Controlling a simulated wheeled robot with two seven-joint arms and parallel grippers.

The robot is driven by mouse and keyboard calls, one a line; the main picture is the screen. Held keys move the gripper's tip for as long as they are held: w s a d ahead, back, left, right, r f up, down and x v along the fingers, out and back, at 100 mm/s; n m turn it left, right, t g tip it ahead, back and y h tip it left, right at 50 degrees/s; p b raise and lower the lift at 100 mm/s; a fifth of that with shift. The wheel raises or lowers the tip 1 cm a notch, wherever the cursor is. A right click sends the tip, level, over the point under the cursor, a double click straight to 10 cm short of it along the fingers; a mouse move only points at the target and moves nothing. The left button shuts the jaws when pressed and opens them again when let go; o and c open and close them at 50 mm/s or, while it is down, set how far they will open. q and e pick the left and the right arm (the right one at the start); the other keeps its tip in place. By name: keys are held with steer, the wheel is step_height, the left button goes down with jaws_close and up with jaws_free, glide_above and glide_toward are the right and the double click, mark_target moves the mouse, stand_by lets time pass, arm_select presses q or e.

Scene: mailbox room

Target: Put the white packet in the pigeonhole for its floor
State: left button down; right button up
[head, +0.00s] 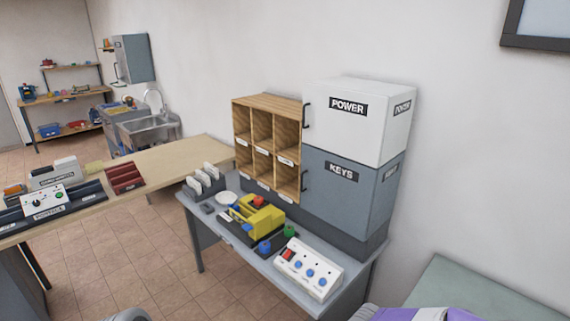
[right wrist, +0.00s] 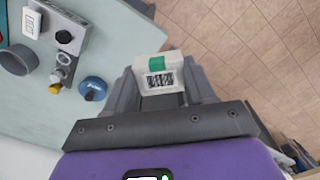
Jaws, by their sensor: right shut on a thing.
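The white packet (right wrist: 159,62) shows in the right wrist view, with a green patch and a black barcode on its visible face. My right gripper (right wrist: 161,88) is shut on it, one finger on each side, and holds it above the floor beside a pale green surface. The packet and this gripper are not visible in the head view. My left gripper is not in view.
A white POWER cabinet (head: 358,122) sits on a grey KEYS cabinet (head: 350,187), right of the rack. A yellow device (head: 257,216) and a white switch box (head: 308,268) stand on the desk (head: 213,232). The pale green surface (right wrist: 125,32) holds several small items.

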stand_by(0.5)
step_height(320, 180, down, 5)
steer(key=b, duration=0.4)
steer(key=shift+r+b, duration=0.2)
steer(key=shift+b, duration=0.2)
steer(key=shift+a, duration=0.1)
